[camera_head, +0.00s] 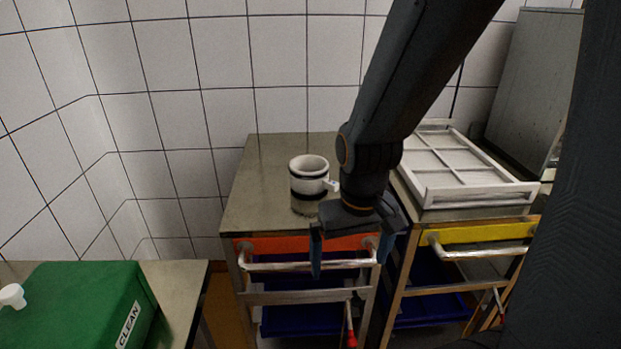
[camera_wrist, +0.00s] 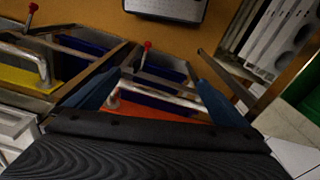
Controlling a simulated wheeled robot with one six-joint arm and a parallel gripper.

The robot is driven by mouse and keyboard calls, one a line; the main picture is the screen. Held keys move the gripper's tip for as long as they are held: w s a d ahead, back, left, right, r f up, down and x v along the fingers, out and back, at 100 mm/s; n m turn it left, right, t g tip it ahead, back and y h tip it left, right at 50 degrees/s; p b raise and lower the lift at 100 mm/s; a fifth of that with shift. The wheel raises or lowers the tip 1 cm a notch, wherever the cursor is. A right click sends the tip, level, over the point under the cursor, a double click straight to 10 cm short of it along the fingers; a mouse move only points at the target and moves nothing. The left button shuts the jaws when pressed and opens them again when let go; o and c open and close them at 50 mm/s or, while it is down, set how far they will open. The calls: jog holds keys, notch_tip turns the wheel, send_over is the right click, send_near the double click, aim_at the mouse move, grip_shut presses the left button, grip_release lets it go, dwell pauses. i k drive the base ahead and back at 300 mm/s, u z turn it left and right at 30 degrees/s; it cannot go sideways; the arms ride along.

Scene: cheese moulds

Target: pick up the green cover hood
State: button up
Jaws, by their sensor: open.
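The green cover hood (camera_head: 75,300) is a green box shape at the lower left of the head view, on a metal table. It has a white knob (camera_head: 12,296) on top and a "CLEAN" label on its right side. My gripper (camera_head: 350,252) is open and empty, pointing down in front of the middle cabinet's orange drawer front, well right of the hood and apart from it. In the wrist view my gripper's two blue fingers (camera_wrist: 158,80) are spread apart. A green surface (camera_wrist: 304,90) shows at that view's right edge; I cannot tell whether it is the hood.
A white mug-like vessel with dark bands (camera_head: 309,183) stands on the middle cabinet (camera_head: 270,165). A white divided frame (camera_head: 475,190) lies on the right cabinet. Metal handles (camera_head: 305,265) stick out near my gripper. A gap separates the hood's table (camera_head: 185,285) from the middle cabinet.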

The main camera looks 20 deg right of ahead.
aim_at(83, 305)
jog(key=u, duration=3.55)
jog(key=k, duration=0.65)
jog(key=z, duration=1.3)
jog(key=i, duration=0.55)
